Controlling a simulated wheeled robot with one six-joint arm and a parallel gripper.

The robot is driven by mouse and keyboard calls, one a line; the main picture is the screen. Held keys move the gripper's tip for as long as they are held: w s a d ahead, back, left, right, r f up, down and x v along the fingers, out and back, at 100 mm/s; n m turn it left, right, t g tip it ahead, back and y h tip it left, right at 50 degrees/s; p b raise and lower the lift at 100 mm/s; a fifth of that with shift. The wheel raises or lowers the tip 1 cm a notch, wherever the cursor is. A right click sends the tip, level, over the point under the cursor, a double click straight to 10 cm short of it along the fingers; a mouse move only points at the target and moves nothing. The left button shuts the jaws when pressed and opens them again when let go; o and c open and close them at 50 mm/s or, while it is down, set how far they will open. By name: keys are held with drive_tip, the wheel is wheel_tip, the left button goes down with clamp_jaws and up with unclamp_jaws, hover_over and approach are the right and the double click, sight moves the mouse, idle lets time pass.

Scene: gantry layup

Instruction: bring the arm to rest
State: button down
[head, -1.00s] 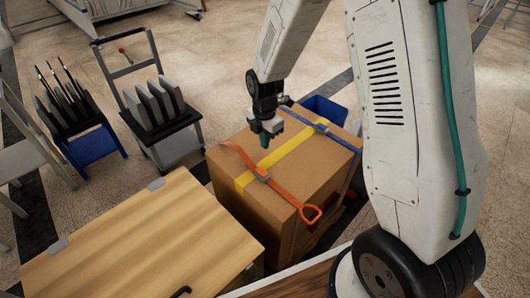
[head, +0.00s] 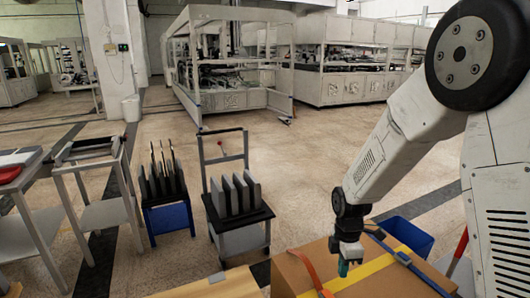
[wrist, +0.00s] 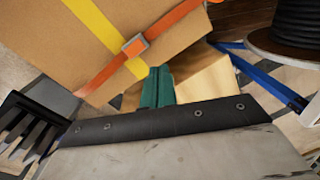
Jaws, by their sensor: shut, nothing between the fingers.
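My gripper (head: 346,266) hangs at the end of my arm, pointing down just over the strapped cardboard box (head: 296,275). In the wrist view its teal fingers (wrist: 157,88) are together with nothing between them. The box shows there too (wrist: 70,45), with a yellow strap (wrist: 93,22) and an orange strap (wrist: 165,22) crossing at a buckle. I cannot tell how wide the gap between fingertips and box is.
A cart with grey plates (head: 238,236) and a blue-based rack (head: 168,216) stand left of the box. A wooden board (head: 205,287) lies at the front. A blue bin (head: 408,236) is behind the box. White machines (head: 235,60) stand far back, with open floor before them.

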drive_tip(key=s+d+r+m+t, duration=0.2)
drive_tip(key=s+d+r+m, duration=0.1)
drive_tip(key=s+r+m, duration=1.5)
drive_tip(key=s+r, duration=0.7)
drive_tip(key=s, duration=0.2)
drive_tip(key=shift+r+t, duration=0.2)
drive_tip(key=shift+t, duration=0.1)
